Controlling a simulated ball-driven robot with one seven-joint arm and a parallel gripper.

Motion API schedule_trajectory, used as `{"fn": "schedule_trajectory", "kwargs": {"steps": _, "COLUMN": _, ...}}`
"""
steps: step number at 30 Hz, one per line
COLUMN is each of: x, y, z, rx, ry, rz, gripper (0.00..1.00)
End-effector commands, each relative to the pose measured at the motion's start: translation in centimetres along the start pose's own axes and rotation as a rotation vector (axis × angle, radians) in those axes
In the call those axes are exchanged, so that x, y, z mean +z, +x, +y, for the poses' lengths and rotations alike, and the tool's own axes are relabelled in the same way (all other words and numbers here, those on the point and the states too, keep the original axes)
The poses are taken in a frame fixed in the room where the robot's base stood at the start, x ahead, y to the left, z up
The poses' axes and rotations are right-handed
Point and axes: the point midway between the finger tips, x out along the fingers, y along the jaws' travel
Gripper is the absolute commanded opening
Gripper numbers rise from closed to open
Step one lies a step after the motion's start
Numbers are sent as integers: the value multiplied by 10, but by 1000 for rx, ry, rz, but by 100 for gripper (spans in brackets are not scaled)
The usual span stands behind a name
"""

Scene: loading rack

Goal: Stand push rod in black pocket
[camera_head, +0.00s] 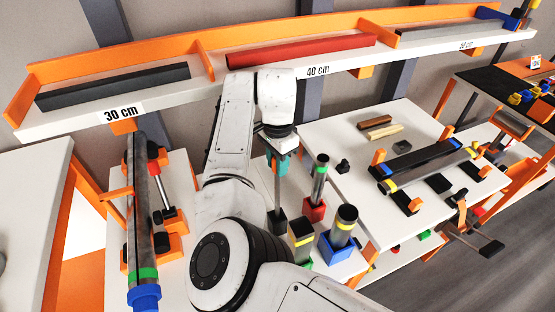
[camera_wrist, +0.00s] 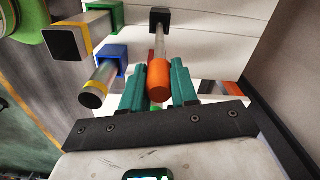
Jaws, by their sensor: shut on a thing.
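The push rod has a thin grey shaft (camera_head: 277,188) and an orange end (camera_wrist: 159,80). My gripper (camera_head: 279,160) has teal fingers, shut on the rod near its upper, orange end. It also shows in the wrist view (camera_wrist: 157,88), a finger on each side of the rod. The rod stands about upright in the head view. Its lower end meets the black pocket (camera_head: 277,222), a small dark square block on the white table, also in the wrist view (camera_wrist: 160,18). I cannot tell how deep the rod sits in it.
Close to the black pocket stand a red pocket (camera_head: 314,210) with a tube, a blue pocket (camera_head: 338,250) with a thick yellow-banded tube, and a square yellow-banded tube (camera_head: 301,240). Long bars lie on a rack (camera_head: 140,200) at left. A labelled shelf (camera_head: 125,108) runs behind.

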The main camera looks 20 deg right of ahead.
Motion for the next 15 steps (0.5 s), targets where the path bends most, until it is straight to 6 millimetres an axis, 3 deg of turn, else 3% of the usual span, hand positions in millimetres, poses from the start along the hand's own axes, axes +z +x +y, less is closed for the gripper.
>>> {"fn": "schedule_trajectory", "kwargs": {"steps": 9, "x": 0, "y": 1, "z": 0, "rx": 0, "ry": 0, "rz": 1, "gripper": 0}}
{"fn": "schedule_trajectory", "kwargs": {"steps": 10, "x": 0, "y": 1, "z": 0, "rx": 0, "ry": 0, "rz": 0, "gripper": 29}}
{"fn": "schedule_trajectory", "kwargs": {"steps": 15, "x": 0, "y": 1, "z": 0, "rx": 0, "ry": 0, "rz": 0, "gripper": 46}}
